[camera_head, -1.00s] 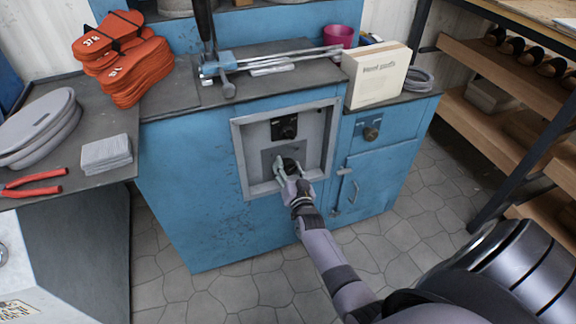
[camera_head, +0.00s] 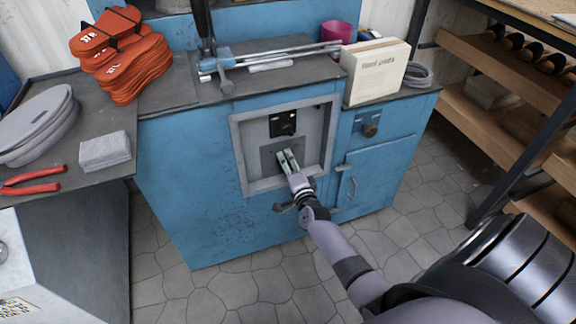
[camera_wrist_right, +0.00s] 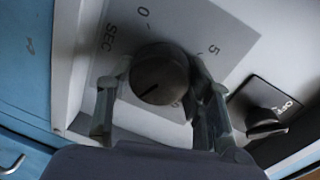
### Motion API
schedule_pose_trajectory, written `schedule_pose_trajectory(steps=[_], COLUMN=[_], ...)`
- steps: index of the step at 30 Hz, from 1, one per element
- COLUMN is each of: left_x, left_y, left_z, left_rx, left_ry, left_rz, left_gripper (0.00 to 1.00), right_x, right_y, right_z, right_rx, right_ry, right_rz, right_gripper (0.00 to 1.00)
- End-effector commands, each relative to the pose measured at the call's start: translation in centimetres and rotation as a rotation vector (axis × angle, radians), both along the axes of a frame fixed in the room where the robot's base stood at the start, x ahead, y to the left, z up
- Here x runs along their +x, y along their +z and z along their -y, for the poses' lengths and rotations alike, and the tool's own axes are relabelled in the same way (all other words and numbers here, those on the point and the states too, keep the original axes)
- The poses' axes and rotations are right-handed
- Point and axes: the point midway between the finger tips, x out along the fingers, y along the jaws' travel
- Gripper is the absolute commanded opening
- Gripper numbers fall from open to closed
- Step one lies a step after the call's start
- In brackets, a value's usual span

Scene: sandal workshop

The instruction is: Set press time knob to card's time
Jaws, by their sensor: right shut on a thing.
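The time knob (camera_wrist_right: 160,75) is round and dark, on a grey plate (camera_wrist_right: 217,35) marked SEC, 0 and 5 in the right wrist view. My right gripper (camera_head: 288,160) is at this knob in the recessed panel of the blue press (camera_head: 195,165). In the wrist view its fingers (camera_wrist_right: 157,100) are on either side of the knob, shut on it. A faint mark on the knob's face points toward the lower left of that view. The fingers hide most of the knob in the head view. My left gripper is out of view. I cannot make out a time card.
A box (camera_head: 375,75) stands on top.

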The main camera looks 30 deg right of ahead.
Motion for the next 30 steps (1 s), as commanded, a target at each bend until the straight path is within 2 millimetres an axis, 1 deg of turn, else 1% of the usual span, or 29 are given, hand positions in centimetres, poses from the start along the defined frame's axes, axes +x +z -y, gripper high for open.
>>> schedule_pose_trajectory(steps=[6, 15, 21, 30], left_x=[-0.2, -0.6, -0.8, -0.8], left_y=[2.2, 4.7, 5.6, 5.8], left_z=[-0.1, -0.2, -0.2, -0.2], left_rx=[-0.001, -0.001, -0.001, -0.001], left_ry=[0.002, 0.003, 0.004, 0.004], left_rz=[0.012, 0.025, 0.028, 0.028], left_gripper=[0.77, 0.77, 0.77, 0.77], right_x=[0.0, 0.0, 0.0, 0.0], right_y=[-0.3, -0.2, -0.2, -0.2], right_z=[-0.1, -0.1, -0.1, -0.1], right_rx=[0.169, 0.324, 0.369, 0.384], right_ry=[0.003, 0.003, 0.003, 0.002], right_rz=[0.039, 0.076, 0.087, 0.091], right_gripper=[0.19, 0.19, 0.19, 0.19])
